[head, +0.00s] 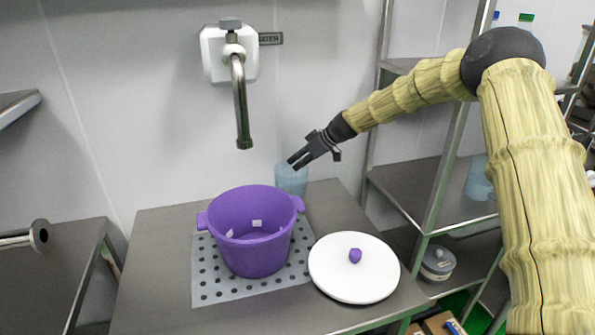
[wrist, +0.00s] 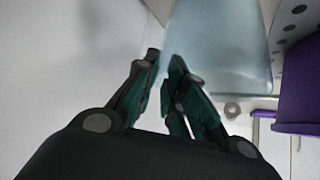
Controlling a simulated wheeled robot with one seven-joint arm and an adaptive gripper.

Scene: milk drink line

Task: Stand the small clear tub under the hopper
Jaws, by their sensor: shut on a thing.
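A small clear bluish tub (head: 291,179) is at the back of the steel table, behind the purple pot. My gripper (head: 300,160) reaches in from the right and is shut on the tub at its upper rim. In the wrist view the tub (wrist: 222,45) fills the upper middle, and the fingertips of my gripper (wrist: 164,60) pinch its wall. The tub looks upright; I cannot tell whether its base touches the table. I cannot make out a hopper in either view.
A purple pot (head: 250,240) stands on a perforated mat (head: 215,285), with a white lid (head: 340,280) beside it. A water tap (head: 240,100) hangs above. A steel rack (head: 410,185) at right holds another bluish container (head: 480,178). A pipe (head: 38,236) is at left.

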